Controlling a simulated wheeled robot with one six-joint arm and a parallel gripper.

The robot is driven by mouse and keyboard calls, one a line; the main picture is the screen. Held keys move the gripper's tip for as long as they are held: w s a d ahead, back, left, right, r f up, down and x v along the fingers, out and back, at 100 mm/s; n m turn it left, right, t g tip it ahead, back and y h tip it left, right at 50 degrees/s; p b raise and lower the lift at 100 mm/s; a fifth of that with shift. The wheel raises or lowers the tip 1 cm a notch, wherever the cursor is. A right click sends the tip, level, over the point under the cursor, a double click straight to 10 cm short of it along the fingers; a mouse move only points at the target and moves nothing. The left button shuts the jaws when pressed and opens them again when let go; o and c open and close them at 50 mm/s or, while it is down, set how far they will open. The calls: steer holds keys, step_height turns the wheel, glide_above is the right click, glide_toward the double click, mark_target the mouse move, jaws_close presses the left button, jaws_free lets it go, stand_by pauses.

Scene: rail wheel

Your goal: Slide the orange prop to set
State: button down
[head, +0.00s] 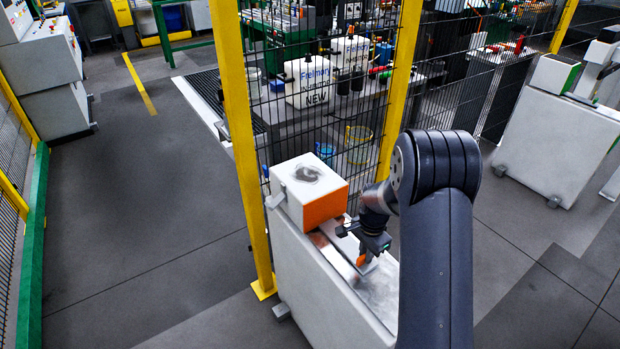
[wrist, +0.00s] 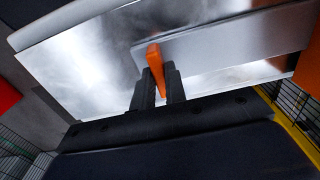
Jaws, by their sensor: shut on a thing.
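The orange prop (head: 361,261) is a small upright piece on the shiny metal top of a white stand (head: 325,285). My gripper (head: 366,256) reaches down over that top and is shut on the prop. In the wrist view the prop (wrist: 154,58) stands between the two dark fingers of my gripper (wrist: 157,78), tilted in the picture. It sits at the end of a raised metal strip (wrist: 225,42); I cannot tell whether it touches the strip. I see no readable "set" mark.
A white box with an orange face (head: 323,208) stands at the stand's far end. A yellow post (head: 240,130) and black mesh fence (head: 330,110) rise close behind. Open grey floor (head: 150,200) lies to the left. My arm hides the stand's right side.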

steer(key=shift+s+d, duration=0.45)
steer(key=shift+s, duration=0.25)
steer(key=shift+s+d, duration=0.45)
steer(key=shift+s, duration=0.3)
steer(key=shift+s+d+b, duration=0.25)
steer(key=shift+s+d, duration=0.3)
steer(key=shift+s, duration=0.25)
steer(key=shift+s+d+b, duration=0.25)
steer(key=shift+s+d, duration=0.3)
steer(key=shift+s, duration=0.2)
steer(key=shift+s+d+b, duration=0.15)
steer(key=shift+s+d, duration=0.4)
steer(key=shift+s, duration=0.3)
steer(key=shift+s+d+b, duration=0.15)
steer(key=shift+s+d, duration=0.4)
steer(key=shift+s, duration=0.35)
steer(key=shift+s+d, duration=0.55)
steer(key=shift+s, duration=0.25)
steer(key=shift+s+d, duration=0.55)
steer(key=shift+s, duration=0.25)
steer(key=shift+s+d+b, duration=0.1)
steer(key=shift+b, duration=0.2)
